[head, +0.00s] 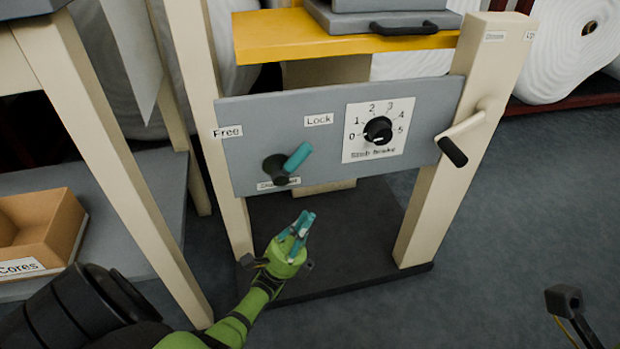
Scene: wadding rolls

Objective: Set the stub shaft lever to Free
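The stub shaft lever has a teal handle (297,157) on a dark round hub (276,168), low on the left part of a grey panel (245,115). The handle points up and right, towards the "Lock" label (319,119). The "Free" label (228,132) is at the panel's left edge. A label below the hub is partly covered. My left gripper (307,214), green with teal fingers, is below the lever and apart from it. Its fingers look close together and hold nothing visible; their gap is unclear. My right gripper's fingers do not show.
A "Stub brake" dial (378,130) is right of the lever. A crank with a black grip (452,151) sticks out from the right post (425,215). A yellow shelf (290,40) is above. A cores box (40,230) stands on the left.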

